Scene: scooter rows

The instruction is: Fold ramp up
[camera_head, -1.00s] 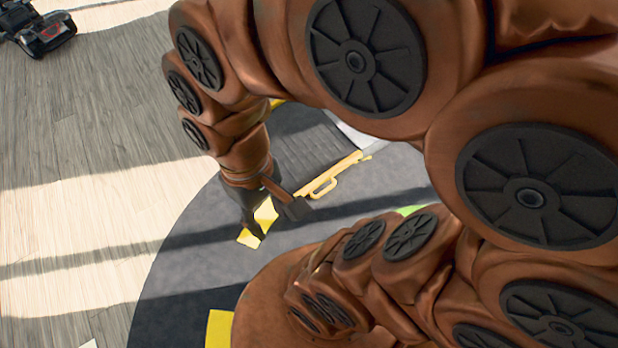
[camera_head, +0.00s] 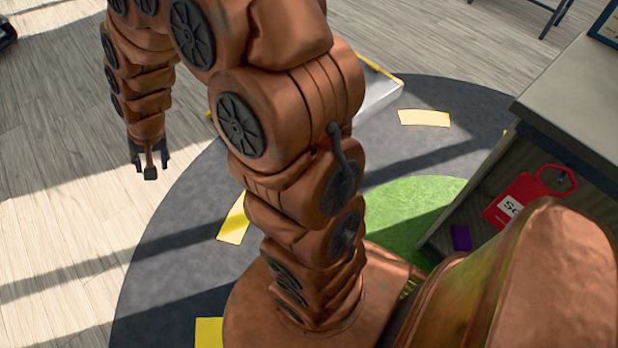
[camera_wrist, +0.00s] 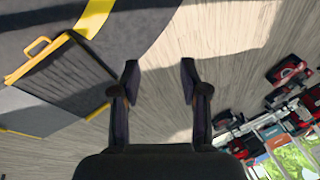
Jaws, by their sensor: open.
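The ramp (camera_wrist: 65,85) is a dark ribbed panel with yellow edging, at the left of the wrist view. It looks low and flat over the dark mat. Its yellow handle (camera_wrist: 38,46) stands out from the edge at upper left. In the head view my arm hides most of the ramp; a pale grey part with a yellow edge (camera_head: 380,72) shows behind the arm. My gripper (camera_head: 150,165) points down over the wooden floor, left of the mat. In the wrist view its fingers (camera_wrist: 159,80) are apart with nothing between them, clear of the ramp and handle.
A grey cabinet (camera_head: 590,100) with a red tag (camera_head: 515,203) stands at the right. The dark round mat (camera_head: 180,270) has yellow marks and a green patch (camera_head: 405,205). Parked scooters (camera_wrist: 290,70) show at right in the wrist view.

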